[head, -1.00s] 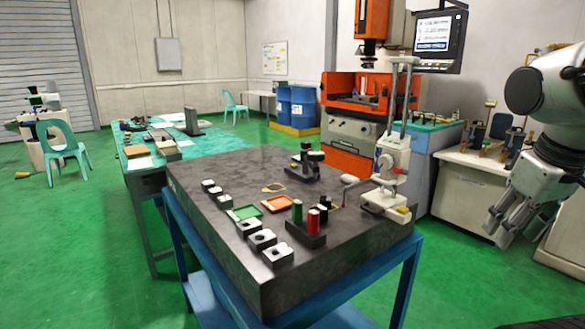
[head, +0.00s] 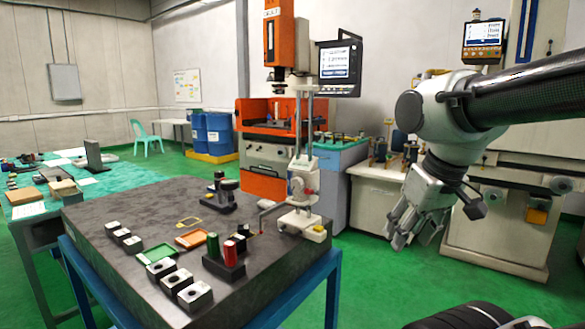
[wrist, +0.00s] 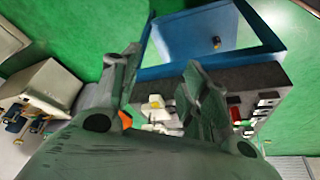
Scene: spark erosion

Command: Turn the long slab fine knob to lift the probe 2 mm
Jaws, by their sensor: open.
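A grey-white height gauge (head: 300,200) stands upright at the right edge of the dark stone slab (head: 140,262). Its twin columns (head: 303,125) rise above a pale carriage with a small red mark. A thin probe arm (head: 270,207) reaches left from it, low over the slab. A small yellow part (head: 319,228) shows on its base; I cannot tell which part is the fine knob. My gripper (head: 418,230) is open and empty, right of the gauge and apart from it. In the wrist view, the gauge (wrist: 157,113) shows between my open fingers (wrist: 161,66), partly hidden.
The slab rests on a blue frame (head: 318,278). A cream cabinet (head: 373,205) stands behind. Green floor is free at right.

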